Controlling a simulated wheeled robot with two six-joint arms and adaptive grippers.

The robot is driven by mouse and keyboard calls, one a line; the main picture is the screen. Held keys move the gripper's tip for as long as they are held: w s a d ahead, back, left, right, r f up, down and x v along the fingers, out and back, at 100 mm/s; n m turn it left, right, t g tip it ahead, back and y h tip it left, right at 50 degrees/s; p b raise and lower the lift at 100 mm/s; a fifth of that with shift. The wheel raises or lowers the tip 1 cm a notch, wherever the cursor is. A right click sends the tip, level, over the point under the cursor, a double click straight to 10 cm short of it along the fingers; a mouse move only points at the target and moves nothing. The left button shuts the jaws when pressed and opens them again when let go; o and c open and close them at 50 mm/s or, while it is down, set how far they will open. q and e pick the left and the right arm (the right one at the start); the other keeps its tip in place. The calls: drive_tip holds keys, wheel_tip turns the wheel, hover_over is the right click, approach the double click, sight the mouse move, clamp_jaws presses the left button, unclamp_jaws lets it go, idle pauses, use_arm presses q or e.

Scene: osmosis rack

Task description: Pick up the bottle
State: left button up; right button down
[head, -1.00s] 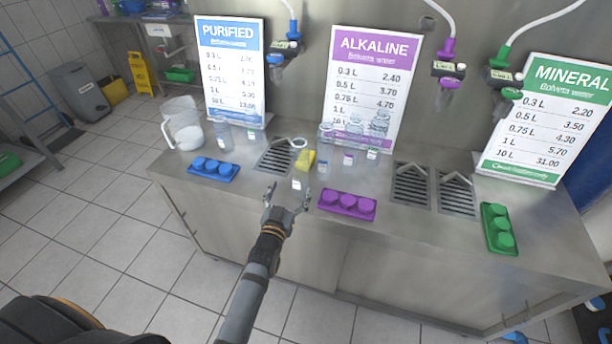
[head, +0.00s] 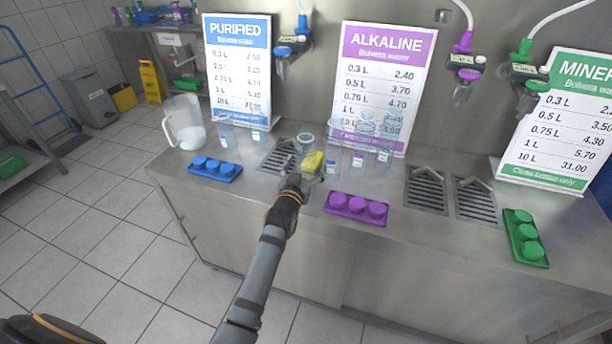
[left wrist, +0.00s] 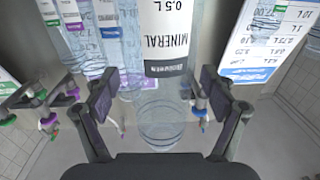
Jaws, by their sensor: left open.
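A clear bottle (left wrist: 167,40) with a white and black "MINERAL 0.5 L" label fills the middle of the left wrist view. My left gripper (left wrist: 157,92) is open there, with one finger to each side of the bottle; I cannot tell whether either touches it. In the head view my left gripper (head: 295,178) is at the front of the counter, in front of the bottle (head: 305,140). The gripper hides most of the bottle, and only its round top shows clearly. My right gripper is not in view.
A yellow block (head: 313,162) is close beside the bottle on the right. Several clear bottles (head: 357,160) stand further right. A blue cap tray (head: 215,170) and a purple one (head: 356,207) flank the gripper. A clear pitcher (head: 185,122) stands at left.

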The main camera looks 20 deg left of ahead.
use_arm(q)
drive_tip(key=shift+r, duration=0.1)
drive_tip(key=shift+s, duration=0.15)
drive_tip(key=shift+c, duration=0.7)
drive_tip(key=c, duration=0.9)
drive_tip(key=shift+r, duration=0.1)
